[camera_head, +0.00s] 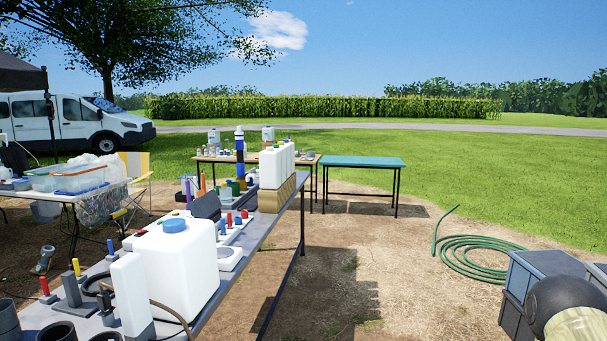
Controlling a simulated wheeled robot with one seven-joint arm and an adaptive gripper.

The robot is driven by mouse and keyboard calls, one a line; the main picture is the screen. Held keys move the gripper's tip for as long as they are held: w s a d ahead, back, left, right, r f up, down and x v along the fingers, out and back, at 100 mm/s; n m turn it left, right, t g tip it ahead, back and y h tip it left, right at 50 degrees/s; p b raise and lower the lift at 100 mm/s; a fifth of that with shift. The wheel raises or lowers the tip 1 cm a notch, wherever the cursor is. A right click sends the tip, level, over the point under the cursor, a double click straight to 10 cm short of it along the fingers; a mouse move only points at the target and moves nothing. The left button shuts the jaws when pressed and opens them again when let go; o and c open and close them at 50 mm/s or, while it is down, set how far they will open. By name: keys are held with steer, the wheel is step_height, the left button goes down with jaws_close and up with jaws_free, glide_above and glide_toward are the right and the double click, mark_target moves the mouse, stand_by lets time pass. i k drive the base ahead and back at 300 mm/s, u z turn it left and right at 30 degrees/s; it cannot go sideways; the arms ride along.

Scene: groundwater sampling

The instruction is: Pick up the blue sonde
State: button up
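I cannot tell for sure which thing is the blue sonde. A tall upright item with blue, white and dark bands (240,146) stands near the far end of the long grey table (262,262). A small blue-topped piece (111,247) stands upright at this table's left edge, and a short blue piece (229,220) stands in a row with red ones near its middle. All are small in the view. My gripper is not in view, so what it holds cannot be seen.
A large white jug with a blue cap (180,265) blocks part of the near table. White containers (276,165) stand at its far end. A teal table (362,162) is bare. A coiled green hose (478,257) and grey crates (535,275) are at right; bare ground lies between.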

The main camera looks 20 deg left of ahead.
mark_target(239, 135)
steer(key=z, duration=0.55)
steer(key=i, duration=2.7)
steer(key=u, duration=0.2)
steer(key=i, duration=1.65)
steer(key=u, duration=1.75)
steer(key=i, duration=0.75)
steer(key=u, duration=0.9)
